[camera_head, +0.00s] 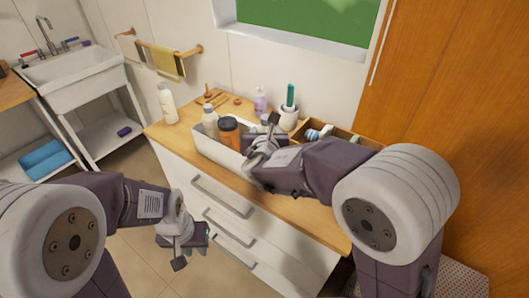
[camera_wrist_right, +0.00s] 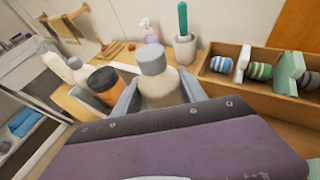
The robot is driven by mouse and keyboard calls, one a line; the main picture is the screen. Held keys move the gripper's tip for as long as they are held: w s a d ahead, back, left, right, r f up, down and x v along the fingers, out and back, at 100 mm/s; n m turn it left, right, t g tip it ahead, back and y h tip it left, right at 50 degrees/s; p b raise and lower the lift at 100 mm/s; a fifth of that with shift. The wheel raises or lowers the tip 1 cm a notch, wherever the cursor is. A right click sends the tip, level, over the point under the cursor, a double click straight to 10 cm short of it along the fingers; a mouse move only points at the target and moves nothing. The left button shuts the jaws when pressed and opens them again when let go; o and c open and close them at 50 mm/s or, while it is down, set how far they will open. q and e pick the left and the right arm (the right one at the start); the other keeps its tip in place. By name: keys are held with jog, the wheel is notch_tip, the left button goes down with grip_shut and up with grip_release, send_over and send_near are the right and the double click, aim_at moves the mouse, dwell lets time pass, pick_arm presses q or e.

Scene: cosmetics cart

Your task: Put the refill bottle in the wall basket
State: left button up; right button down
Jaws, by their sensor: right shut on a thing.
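My right gripper (camera_head: 260,142) is over the right end of a white open bin (camera_head: 209,151) on the wooden counter. In the right wrist view it is shut on a pale bottle with a grey-white cap (camera_wrist_right: 152,62), the likely refill bottle. The bottle is upright between the fingers, and its lower part is hidden by the gripper. The head view mostly hides it behind the gripper. My left gripper (camera_head: 187,247) hangs low in front of the drawers, and its jaw opening is unclear. I cannot make out a basket hung on the wall.
The bin also holds a brown bottle with a dark lid (camera_head: 229,133) and a pale bottle (camera_head: 210,122). A white bottle (camera_head: 167,104) stands at the counter's left. A pot with a green-handled tool (camera_head: 289,117) and a divided wooden box (camera_head: 342,139) are behind and right.

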notch_tip(320, 180, down, 4)
jog(key=shift+s+d+b, duration=0.1)
jog(key=shift+b, duration=0.7)
jog(key=shift+f, duration=0.35)
jog(key=shift+r, duration=0.1)
jog(key=c, duration=0.6)
grip_release()
jog(key=shift+f, duration=0.2)
